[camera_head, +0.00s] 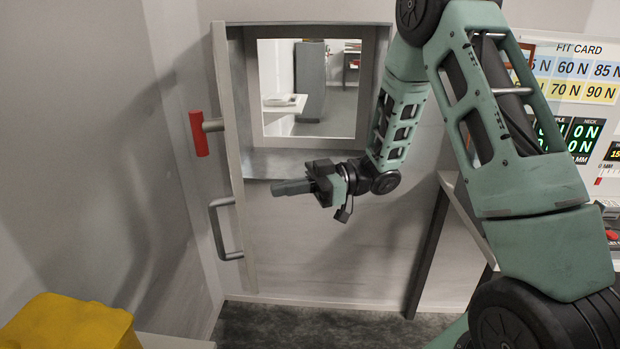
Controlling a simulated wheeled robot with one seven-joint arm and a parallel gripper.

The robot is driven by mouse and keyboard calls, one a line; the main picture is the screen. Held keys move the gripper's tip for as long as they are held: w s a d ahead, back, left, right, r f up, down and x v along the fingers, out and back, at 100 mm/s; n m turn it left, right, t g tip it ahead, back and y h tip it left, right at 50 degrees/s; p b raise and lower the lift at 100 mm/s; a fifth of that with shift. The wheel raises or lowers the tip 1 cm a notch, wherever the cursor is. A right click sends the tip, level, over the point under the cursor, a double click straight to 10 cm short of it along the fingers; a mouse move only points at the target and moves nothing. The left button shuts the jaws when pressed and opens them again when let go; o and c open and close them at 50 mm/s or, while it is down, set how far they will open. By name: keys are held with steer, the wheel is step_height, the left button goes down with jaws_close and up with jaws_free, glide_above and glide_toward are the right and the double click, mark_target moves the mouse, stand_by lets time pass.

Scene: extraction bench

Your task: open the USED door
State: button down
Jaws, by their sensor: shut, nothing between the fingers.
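A pale grey hatch door (232,150) is hinged on the left of a recess in the wall and stands swung out, seen nearly edge-on. I see no USED label on it; its face is turned away. A grey bar handle (222,232) and a red-gripped lever (198,134) stick out from its left side. The open recess (290,163) shows a square window in its back wall. My gripper (275,189) is shut and empty, pointing left in front of the recess's lower edge, to the right of the door and apart from the handle.
Through the window (312,90) another room shows. A yellow object (70,325) stands at the lower left. A FIT CARD board (580,75) and displays are at the right, above a bench. Floor (300,325) is clear below the hatch.

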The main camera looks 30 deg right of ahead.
steer(key=shift+p+x, duration=0.6)
steer(key=shift+x, duration=1.85)
steer(key=shift+a, duration=0.1)
steer(key=w+a+m+t+h+b, duration=0.1)
steer(key=w+a, duration=0.4)
steer(key=a, duration=0.7)
steer(key=w+a+m+t+h+b, duration=0.2)
steer(key=w+a+t+b, duration=0.3)
steer(key=a, duration=0.7)
steer(key=shift+a+m+t, duration=0.15)
steer(key=shift+m+t, duration=0.15)
steer(key=shift+m, duration=0.5)
